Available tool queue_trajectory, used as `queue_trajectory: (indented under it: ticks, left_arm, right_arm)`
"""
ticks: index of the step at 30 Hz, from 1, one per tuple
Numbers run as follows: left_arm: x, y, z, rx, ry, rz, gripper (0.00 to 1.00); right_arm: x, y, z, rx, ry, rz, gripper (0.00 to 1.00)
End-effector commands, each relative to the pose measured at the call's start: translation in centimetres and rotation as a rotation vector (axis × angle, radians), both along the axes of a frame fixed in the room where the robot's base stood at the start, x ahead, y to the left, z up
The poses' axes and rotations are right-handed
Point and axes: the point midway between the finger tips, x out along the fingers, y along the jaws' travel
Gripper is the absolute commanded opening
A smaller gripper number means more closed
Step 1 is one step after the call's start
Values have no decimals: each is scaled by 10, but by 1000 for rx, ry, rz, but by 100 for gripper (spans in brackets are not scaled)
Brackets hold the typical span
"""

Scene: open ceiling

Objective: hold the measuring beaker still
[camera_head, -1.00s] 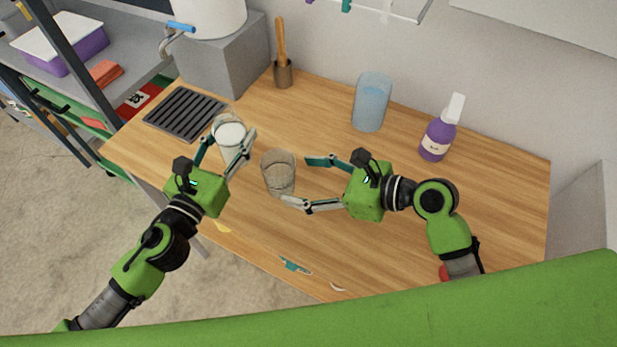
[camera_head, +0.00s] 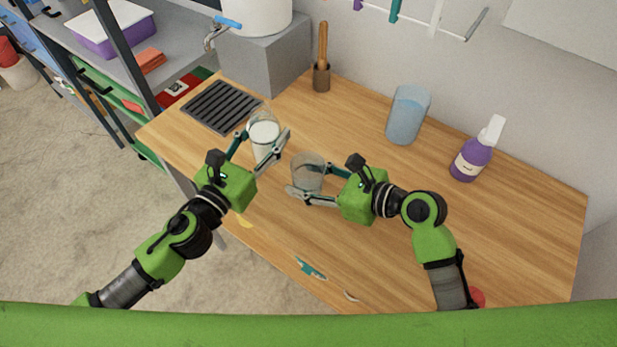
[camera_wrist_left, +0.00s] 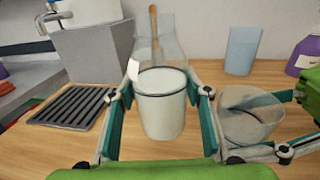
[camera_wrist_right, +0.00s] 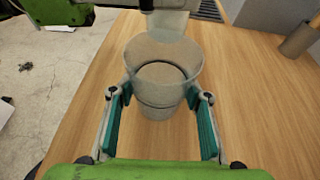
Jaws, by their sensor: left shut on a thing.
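A clear, empty-looking beaker (camera_head: 307,176), likely the measuring beaker, stands on the wooden table. My right gripper (camera_head: 311,181) has its fingers on both sides of it; in the right wrist view the beaker (camera_wrist_right: 160,75) sits between the open fingertips (camera_wrist_right: 165,97), with contact hard to tell. A taller clear vessel with white contents (camera_head: 263,138) stands to its left. My left gripper (camera_head: 260,148) is shut on that vessel, which also shows upright between the fingers in the left wrist view (camera_wrist_left: 160,100).
A blue translucent cup (camera_head: 407,115) and a purple spray bottle (camera_head: 473,155) stand at the back right. A dark drain grate (camera_head: 222,106) and a pestle in a brown holder (camera_head: 321,70) are behind. The table front (camera_head: 380,270) is mostly clear.

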Motion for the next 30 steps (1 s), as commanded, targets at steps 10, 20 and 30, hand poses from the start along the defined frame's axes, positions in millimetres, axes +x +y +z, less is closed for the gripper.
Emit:
queue_trajectory:
  ticks: [10, 20, 30]
  left_arm:
    - [1, -1, -15, -7, -1, 2, 14]
    - [0, 0, -29, -1, -2, 0, 14]
    - [-1, -1, -27, 41, -33, 0, 14]
  right_arm:
    - [0, 0, 0, 0, 0, 0, 24]
    - [0, 0, 0, 0, 0, 0, 24]
    - [0, 0, 0, 0, 0, 0, 24]
